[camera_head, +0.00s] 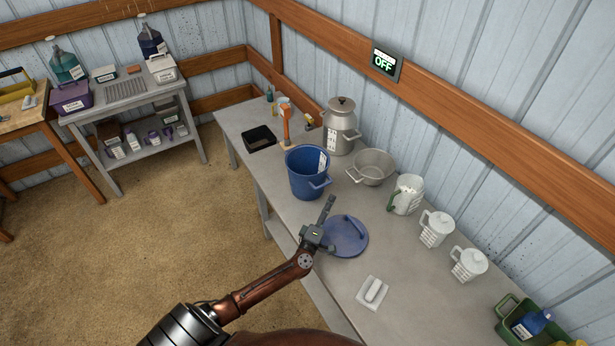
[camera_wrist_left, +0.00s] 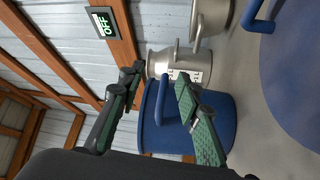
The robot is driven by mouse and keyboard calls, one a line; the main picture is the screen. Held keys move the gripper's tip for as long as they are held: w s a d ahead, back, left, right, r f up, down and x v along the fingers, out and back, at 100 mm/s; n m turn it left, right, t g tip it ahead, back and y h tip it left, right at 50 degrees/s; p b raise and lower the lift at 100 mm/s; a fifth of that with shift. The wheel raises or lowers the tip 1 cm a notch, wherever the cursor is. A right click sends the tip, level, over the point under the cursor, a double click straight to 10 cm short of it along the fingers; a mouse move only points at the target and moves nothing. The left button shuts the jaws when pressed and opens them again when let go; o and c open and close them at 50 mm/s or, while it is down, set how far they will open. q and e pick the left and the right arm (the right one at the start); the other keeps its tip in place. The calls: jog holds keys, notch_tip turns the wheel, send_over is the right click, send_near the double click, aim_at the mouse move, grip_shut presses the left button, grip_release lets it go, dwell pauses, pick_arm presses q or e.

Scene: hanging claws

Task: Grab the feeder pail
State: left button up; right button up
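The blue pail (camera_head: 303,178) stands upright on the grey bench, open at the top, with a white label and a side handle (camera_head: 320,184). Its blue lid (camera_head: 344,237) lies flat on the bench, nearer me. My left gripper (camera_head: 328,206) is beside the pail on its near right side, above the bench by the lid. In the left wrist view, the left gripper (camera_wrist_left: 159,76) is open, its fingers spread with the pail (camera_wrist_left: 222,118) and its handle (camera_wrist_left: 159,108) showing beyond and between them. Whether a finger touches the handle cannot be told. My right gripper is not in view.
A metal can (camera_head: 340,128) and a metal pot (camera_head: 371,167) stand behind the pail. A black tray (camera_head: 259,138) lies to its left. White jugs (camera_head: 436,228) line the wall side. A white scoop-like item (camera_head: 373,291) lies in front. The sign (camera_head: 385,64) reads OFF.

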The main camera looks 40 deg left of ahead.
aim_at(326, 184)
pick_arm(q)
jog(key=w+a+y, duration=0.1)
jog(key=w+a, duration=0.1)
jog(key=w+a+n, duration=0.1)
jog(key=w+a, duration=0.1)
jog(key=w, duration=0.1)
jog(key=w+a+n+g+y+b, duration=0.1)
jog(key=w+a, duration=0.1)
jog(key=shift+w+a+r+y, duration=0.15)
jog(key=shift+w+a+y, duration=0.05)
jog(key=shift+w+y, duration=0.1)
grip_shut()
jog(key=shift+r, duration=0.1)
dwell(0.5)
